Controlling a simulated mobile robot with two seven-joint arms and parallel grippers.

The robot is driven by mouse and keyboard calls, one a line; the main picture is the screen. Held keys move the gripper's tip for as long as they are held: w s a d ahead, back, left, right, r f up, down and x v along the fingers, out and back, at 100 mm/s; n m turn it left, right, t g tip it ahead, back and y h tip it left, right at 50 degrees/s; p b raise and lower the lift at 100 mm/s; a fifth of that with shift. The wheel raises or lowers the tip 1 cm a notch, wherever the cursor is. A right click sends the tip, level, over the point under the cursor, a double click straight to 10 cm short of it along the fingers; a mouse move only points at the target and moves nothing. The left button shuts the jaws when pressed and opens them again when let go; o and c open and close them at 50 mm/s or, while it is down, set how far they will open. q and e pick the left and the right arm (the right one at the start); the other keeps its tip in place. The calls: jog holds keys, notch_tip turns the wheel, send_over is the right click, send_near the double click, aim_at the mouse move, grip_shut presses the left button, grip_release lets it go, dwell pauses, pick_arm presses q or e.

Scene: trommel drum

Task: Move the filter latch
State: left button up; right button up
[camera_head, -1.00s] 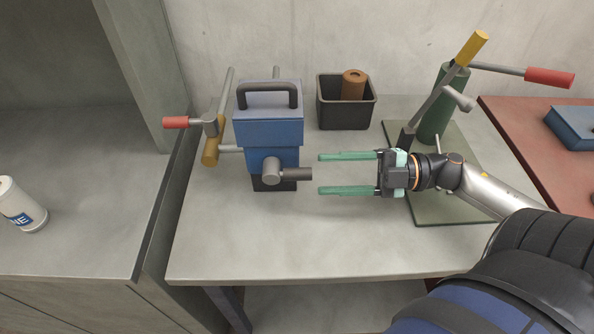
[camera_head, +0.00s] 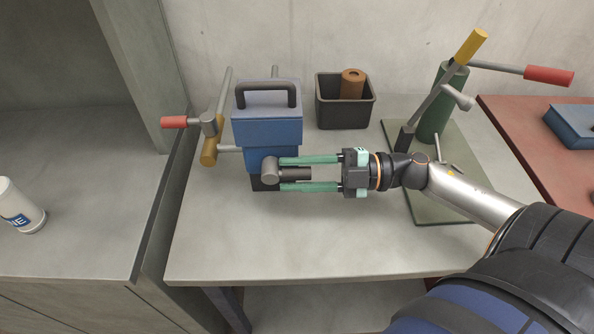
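A blue box-shaped device (camera_head: 267,130) with a dark top handle stands on the grey table. A grey latch (camera_head: 270,170) with a round hub sits low on its front, and its short dark lever (camera_head: 296,174) points right. My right gripper (camera_head: 282,174) is open, with its green fingers pointing left. One finger is above the lever and one below it, with the lever between them. A gap shows around the lever; I cannot tell whether either finger touches the device. My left gripper is not in view.
A crank with a red grip (camera_head: 174,122) is at the device's left. A black bin (camera_head: 344,113) holds a brown cylinder (camera_head: 352,84). A green post (camera_head: 441,104) with levers stands on a green plate (camera_head: 440,208). The table's front (camera_head: 300,250) is clear.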

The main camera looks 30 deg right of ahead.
grip_shut()
dwell(1.1)
